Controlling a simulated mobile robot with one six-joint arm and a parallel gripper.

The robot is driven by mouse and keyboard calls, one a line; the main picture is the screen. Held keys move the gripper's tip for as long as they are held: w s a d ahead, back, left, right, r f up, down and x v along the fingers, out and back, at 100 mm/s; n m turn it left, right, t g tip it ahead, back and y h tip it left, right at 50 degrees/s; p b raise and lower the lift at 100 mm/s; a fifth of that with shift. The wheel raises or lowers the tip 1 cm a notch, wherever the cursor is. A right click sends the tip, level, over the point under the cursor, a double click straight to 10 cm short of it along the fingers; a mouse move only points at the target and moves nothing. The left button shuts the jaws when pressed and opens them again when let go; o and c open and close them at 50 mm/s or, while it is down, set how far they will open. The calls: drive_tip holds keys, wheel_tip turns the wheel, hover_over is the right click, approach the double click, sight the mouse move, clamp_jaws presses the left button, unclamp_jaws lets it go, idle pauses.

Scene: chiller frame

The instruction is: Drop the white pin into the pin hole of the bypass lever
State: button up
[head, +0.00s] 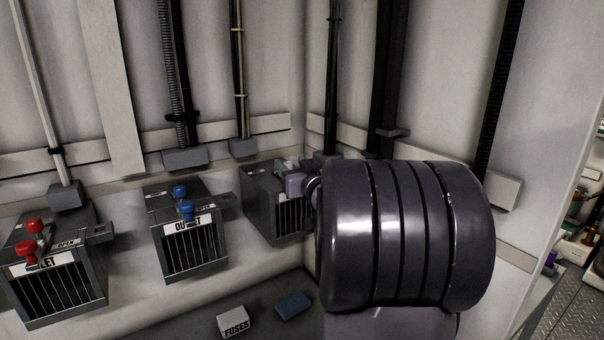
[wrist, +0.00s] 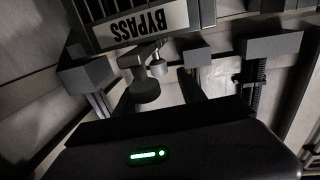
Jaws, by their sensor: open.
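The bypass box (wrist: 140,22) shows at the top of the wrist view, its BYPASS label upside down. Two pale grey knobbed parts stick out from it: a larger one (wrist: 145,88) and a smaller one (wrist: 158,68). I cannot tell for sure which is the white pin and which belongs to the lever; the pin hole is not visible. My gripper (wrist: 158,90) is open, its dark fingers on either side of these knobs; contact cannot be told. In the head view the bypass box (head: 272,207) is partly hidden by my arm, and its knobs are mostly covered.
The outlet box (head: 190,245) with blue knobs stands to the left, and a box with red knobs (head: 52,285) is farther left. A FUSES box (head: 234,322) and a blue block (head: 293,305) lie below. Pipes and walls close in behind.

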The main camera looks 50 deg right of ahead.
drive_tip(key=p+v, duration=0.3)
drive_tip(key=v, duration=1.3)
drive_tip(key=shift+s+p, duration=0.3)
drive_tip(key=shift+s, duration=0.05)
drive_tip(key=shift+a+r, duration=0.1)
